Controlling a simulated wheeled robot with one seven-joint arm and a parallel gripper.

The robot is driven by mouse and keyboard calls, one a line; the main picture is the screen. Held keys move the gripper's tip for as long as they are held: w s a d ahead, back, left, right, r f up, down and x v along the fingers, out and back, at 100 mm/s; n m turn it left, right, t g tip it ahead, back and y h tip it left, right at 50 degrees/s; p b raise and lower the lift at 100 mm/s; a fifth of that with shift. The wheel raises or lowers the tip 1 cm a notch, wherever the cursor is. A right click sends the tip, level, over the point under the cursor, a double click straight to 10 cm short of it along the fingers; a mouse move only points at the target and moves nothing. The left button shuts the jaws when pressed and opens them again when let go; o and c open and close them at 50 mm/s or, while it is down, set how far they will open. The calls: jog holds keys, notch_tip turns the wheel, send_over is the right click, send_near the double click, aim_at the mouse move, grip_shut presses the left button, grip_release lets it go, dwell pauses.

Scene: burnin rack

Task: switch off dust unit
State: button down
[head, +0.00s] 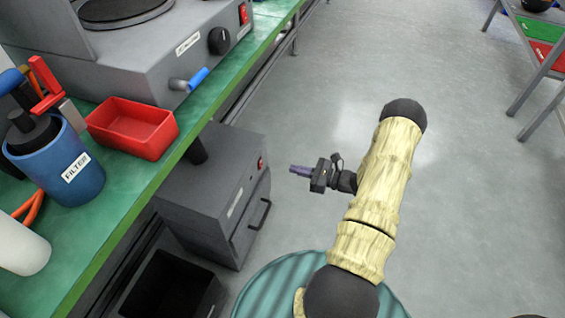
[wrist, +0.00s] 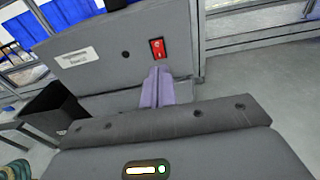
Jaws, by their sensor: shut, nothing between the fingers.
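The dust unit (head: 205,190) is a dark grey box on the floor beneath the green bench. Its front carries a small red rocker switch (head: 261,163), a label and a black handle. In the wrist view the unit's grey front panel (wrist: 100,60) fills the upper middle, with the red switch (wrist: 157,48) near its right side. My gripper (head: 296,169) is shut and empty, its purple fingers pointing left towards the switch side of the unit. In the wrist view the fingertips (wrist: 158,72) appear just below the switch; I cannot tell whether they touch the panel, but the head view shows a gap.
The green bench (head: 110,215) overhangs the unit and holds a red tray (head: 133,128), a blue filter canister (head: 60,165) and a grey machine (head: 160,50) with its own red switch. An open black bin (head: 175,287) stands beside the unit.

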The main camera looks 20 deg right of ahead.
jog(key=v, duration=0.4)
jog(key=shift+w+p, duration=0.1)
jog(key=shift+p, duration=0.3)
